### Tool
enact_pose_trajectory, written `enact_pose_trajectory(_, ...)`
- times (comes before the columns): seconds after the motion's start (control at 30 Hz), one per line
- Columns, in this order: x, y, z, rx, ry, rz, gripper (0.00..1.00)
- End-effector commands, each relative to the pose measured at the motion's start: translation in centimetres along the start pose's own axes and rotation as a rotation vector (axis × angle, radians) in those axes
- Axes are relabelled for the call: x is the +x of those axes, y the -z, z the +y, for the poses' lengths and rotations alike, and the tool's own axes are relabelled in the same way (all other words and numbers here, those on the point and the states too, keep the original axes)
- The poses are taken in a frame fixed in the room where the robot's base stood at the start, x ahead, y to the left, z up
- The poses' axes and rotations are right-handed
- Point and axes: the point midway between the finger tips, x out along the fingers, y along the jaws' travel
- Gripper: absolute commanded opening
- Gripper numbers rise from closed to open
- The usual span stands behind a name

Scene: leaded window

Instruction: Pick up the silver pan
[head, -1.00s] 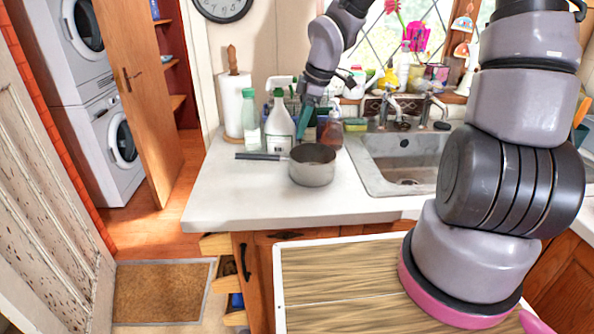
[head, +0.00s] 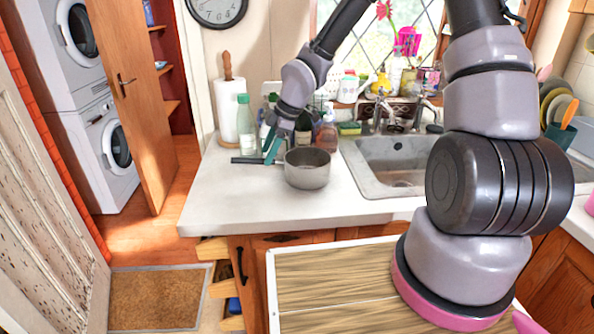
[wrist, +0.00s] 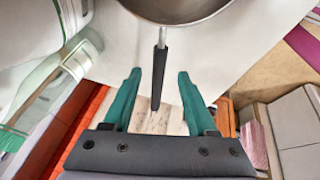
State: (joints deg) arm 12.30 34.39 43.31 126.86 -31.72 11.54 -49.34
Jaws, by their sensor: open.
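The silver pan (head: 307,169) stands upright on the white counter, left of the sink, with its dark handle (head: 246,160) pointing left. My gripper (head: 272,150) is at the handle side of the pan, with its teal fingers pointing down. In the wrist view the fingers of my gripper (wrist: 157,90) are open, one on each side of the black handle (wrist: 159,78). The handle lies between them in the picture, with a gap on both sides. The pan body (wrist: 175,10) is at the top edge. I cannot tell the exact height between fingers and handle.
A green-capped bottle (head: 247,124) and other bottles stand close behind my gripper, with a paper towel roll (head: 228,108) further left. A soap bottle (head: 327,132) is behind the pan. The sink (head: 398,160) is to the right. The front counter (head: 240,205) is clear.

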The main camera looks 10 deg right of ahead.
Motion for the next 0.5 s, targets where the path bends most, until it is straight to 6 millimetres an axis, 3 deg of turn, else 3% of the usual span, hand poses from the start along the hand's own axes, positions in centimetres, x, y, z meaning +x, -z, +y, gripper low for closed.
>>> enact_pose_trajectory(0.3, 4.0, 0.4, 0.1, -0.002, 0.002, 0.001, 0.58)
enact_pose_trajectory(0.5, 4.5, 0.3, 0.2, 0.0, -0.001, 0.0, 0.58)
